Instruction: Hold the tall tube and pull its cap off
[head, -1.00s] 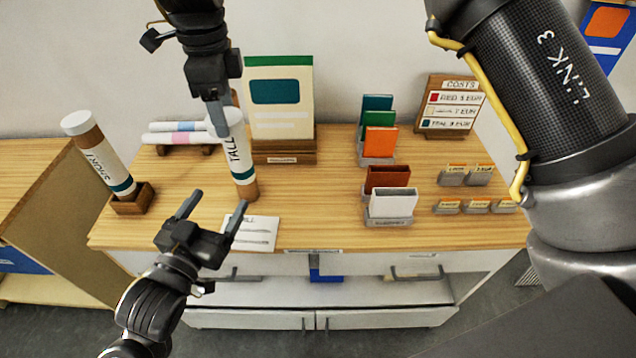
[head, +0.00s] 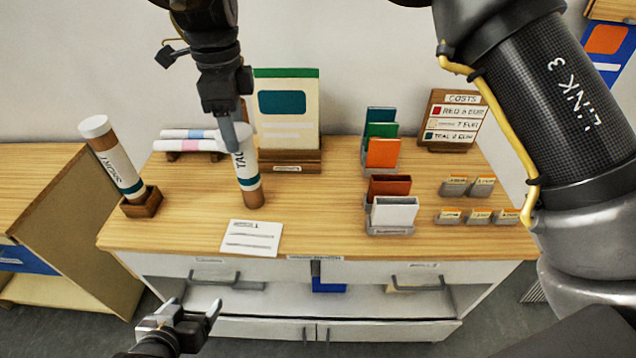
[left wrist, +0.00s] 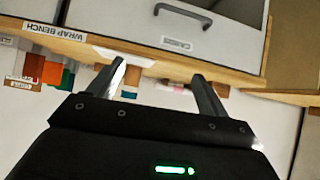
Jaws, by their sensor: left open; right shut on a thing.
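The tall tube (head: 247,173) stands near the back left of the bench, brown with a white label, a teal band and partly hidden "TALL" lettering. My right gripper (head: 231,138) comes down from above and is shut on the tall tube's upper end. Its finger hides part of the white top, so I cannot tell where the cap begins. My left gripper (head: 192,312) is open and empty, low in front of the bench and well apart from the tube. The left wrist view shows its two spread fingers (left wrist: 162,82) with nothing between them.
A short tube (head: 118,170) leans in a wooden holder (head: 142,204) at left. White rolls (head: 188,142) lie behind. A printed card (head: 251,238) lies near the front edge. Coloured folders (head: 383,153) and a cost sign (head: 452,120) stand right. Drawers (head: 215,270) are below the bench top.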

